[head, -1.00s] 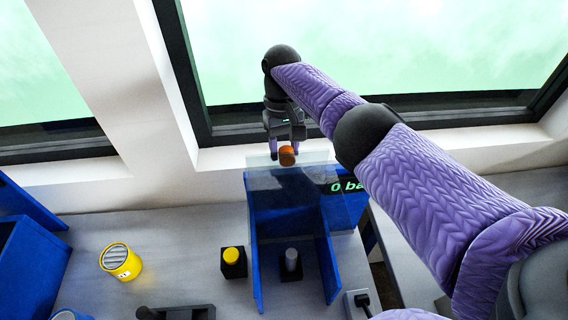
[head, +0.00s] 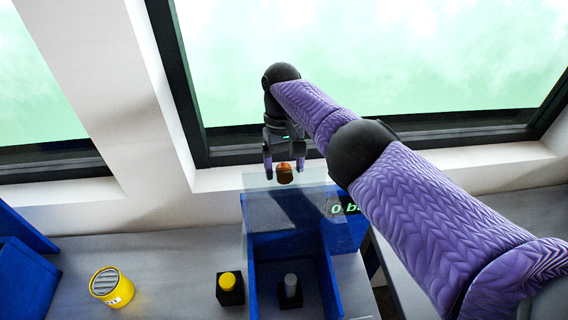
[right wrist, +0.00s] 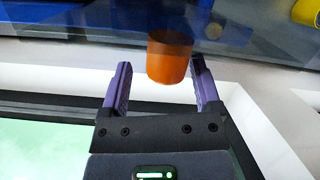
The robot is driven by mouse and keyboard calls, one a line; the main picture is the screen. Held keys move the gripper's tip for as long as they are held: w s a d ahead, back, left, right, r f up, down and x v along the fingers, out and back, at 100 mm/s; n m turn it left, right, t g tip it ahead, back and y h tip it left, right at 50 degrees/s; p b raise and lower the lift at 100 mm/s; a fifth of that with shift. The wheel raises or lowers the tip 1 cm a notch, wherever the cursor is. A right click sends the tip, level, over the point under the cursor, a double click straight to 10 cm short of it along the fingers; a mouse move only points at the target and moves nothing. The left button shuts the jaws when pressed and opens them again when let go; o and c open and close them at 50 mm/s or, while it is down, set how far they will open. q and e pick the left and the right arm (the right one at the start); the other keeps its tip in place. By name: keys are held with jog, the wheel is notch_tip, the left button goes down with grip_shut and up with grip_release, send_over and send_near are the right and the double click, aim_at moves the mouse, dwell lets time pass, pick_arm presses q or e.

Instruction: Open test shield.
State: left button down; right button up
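The test shield (head: 285,208) is a clear, see-through panel at the far end of a blue-walled bay. An orange-brown round knob (head: 285,173) sits at its far edge. My right gripper (head: 284,164) is at the knob, one finger on each side. In the right wrist view the orange knob (right wrist: 169,57) stands between the spread fingertips of my right gripper (right wrist: 160,68). A clear gap shows on its left; the right finger is very close, and I cannot tell whether it touches. My left gripper is not in view.
Inside the bay (head: 253,285) stands a grey cylinder on a black block (head: 290,291). A black box with a yellow button (head: 229,288) stands left of the bay. A yellow can (head: 112,287) and blue bins (head: 25,275) are further left. A window sill (head: 215,180) lies beyond.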

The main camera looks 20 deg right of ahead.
jog(key=shift+a, duration=0.1)
jog(key=shift+r, duration=0.25)
notch_tip(320, 180, up, 10)
jog(key=p, duration=0.3)
jog(key=shift+f+p, duration=0.25)
jog(key=shift+p, duration=0.15)
